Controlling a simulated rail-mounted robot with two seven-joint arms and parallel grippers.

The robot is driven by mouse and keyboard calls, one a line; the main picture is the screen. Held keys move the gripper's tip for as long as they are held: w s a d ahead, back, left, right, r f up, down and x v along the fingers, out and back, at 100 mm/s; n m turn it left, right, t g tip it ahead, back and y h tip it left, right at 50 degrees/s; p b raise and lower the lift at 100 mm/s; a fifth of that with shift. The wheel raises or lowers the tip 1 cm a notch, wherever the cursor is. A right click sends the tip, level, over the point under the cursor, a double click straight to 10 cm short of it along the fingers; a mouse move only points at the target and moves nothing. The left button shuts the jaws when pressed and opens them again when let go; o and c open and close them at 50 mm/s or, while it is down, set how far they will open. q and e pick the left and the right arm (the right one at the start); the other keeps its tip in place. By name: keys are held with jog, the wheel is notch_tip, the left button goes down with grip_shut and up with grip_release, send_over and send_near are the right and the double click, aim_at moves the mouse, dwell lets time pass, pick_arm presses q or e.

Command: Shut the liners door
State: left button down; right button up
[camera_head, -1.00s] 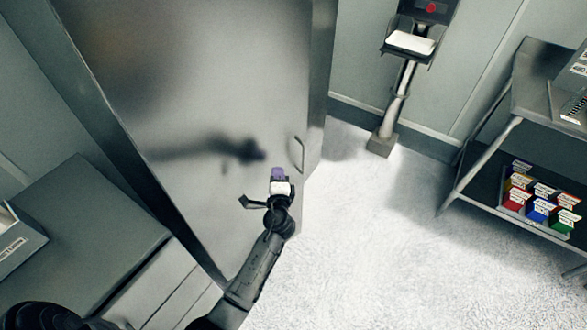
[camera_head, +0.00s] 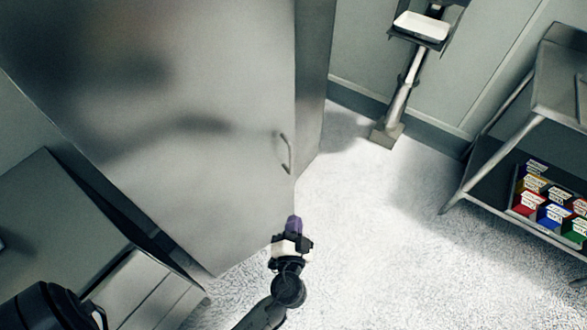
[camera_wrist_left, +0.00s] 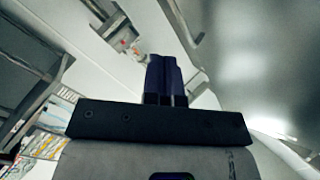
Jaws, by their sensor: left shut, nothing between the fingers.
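The liners door, as I take it, is the large grey metal door (camera_head: 190,130) with a curved bar handle (camera_head: 285,153) near its right edge. My left gripper (camera_head: 293,224) is below the handle, in front of the door's lower right corner, apart from the handle. Its purple fingers are together with nothing between them. They also show in the left wrist view (camera_wrist_left: 164,78), where a grey metal surface (camera_wrist_left: 260,50) lies to the right. My right gripper is not in view.
A pedestal with a white-topped tray (camera_head: 421,26) stands at the back. A metal shelf table (camera_head: 560,110) with several coloured boxes (camera_head: 545,200) is at the right. A grey cabinet (camera_head: 60,225) is at the left. The speckled floor between is clear.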

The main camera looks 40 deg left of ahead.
aim_at(290, 171)
pick_arm(q)
jog(key=w+a+n, duration=0.4)
jog(key=w+a, duration=0.1)
jog(key=w+a+n, duration=0.4)
jog(key=w+n, duration=0.1)
jog(key=shift+w+a+r+y, duration=0.2)
jog(key=shift+w+a+y, duration=0.15)
jog(key=shift+a+y, duration=0.05)
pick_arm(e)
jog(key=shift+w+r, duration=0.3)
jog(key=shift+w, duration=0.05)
pick_arm(q)
jog(key=shift+g, duration=0.3)
jog(key=shift+w+a+f, duration=0.1)
jog(key=shift+a+f, duration=0.05)
jog(key=shift+a, duration=0.1)
jog(key=w+a+n+g+y+b, duration=0.2)
jog(key=a+b, duration=0.2)
jog(key=a, duration=0.2)
jog(key=w+a+n+g+y+b, duration=0.2)
jog(key=a+g+b, duration=0.1)
jog(key=a+b, duration=0.2)
jog(key=shift+a+n+y, duration=0.3)
jog(key=shift+a+y, duration=0.1)
jog(key=shift+a, duration=0.85)
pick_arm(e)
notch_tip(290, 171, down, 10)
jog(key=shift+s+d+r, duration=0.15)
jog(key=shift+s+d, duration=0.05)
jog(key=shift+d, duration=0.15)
